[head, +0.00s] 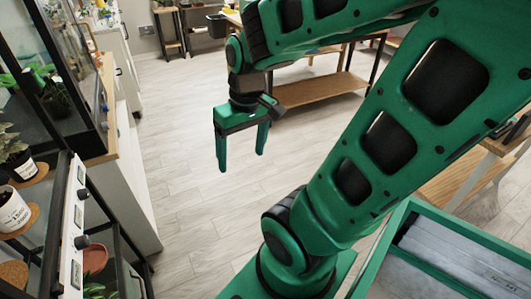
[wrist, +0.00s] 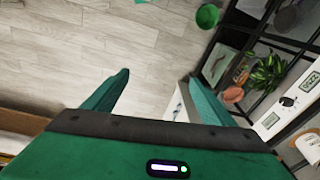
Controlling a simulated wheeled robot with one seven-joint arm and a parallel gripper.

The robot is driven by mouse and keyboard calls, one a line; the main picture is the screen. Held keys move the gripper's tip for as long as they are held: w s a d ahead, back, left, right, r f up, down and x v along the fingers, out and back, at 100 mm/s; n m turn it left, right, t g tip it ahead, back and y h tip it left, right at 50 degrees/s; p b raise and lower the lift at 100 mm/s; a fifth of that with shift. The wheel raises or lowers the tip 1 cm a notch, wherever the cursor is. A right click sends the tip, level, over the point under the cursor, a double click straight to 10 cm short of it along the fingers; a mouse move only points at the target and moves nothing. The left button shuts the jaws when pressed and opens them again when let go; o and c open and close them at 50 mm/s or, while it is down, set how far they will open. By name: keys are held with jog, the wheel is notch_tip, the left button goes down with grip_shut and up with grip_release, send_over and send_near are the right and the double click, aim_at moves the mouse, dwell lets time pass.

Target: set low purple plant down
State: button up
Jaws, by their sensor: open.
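My gripper (head: 241,160) hangs in the air over the bare floor, fingers pointing down, open and with nothing between them. Its two open fingers also show in the wrist view (wrist: 160,78), with floor between them. No plant that I can clearly tell as the low purple one shows in either view. At the left of the head view, a dark-leaved plant in a white labelled pot (head: 22,166) stands on a shelf, well apart from my gripper.
Cork mats (head: 18,272) lie on the left shelf, beside a white strip with dark knobs (head: 78,220). Below are a terracotta dish (head: 95,258) and green leaves (head: 97,291). A glass cabinet (head: 75,90) stands behind. A wooden bench (head: 320,90) is at the back. The middle floor is clear.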

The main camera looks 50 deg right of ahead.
jog(key=s+d+r+m+g, duration=0.1)
jog(key=s+d+m, duration=0.2)
jog(key=s, duration=0.4)
jog(key=shift+r+m+g, duration=0.25)
jog(key=shift+m+g, duration=0.05)
jog(key=shift+m, duration=0.1)
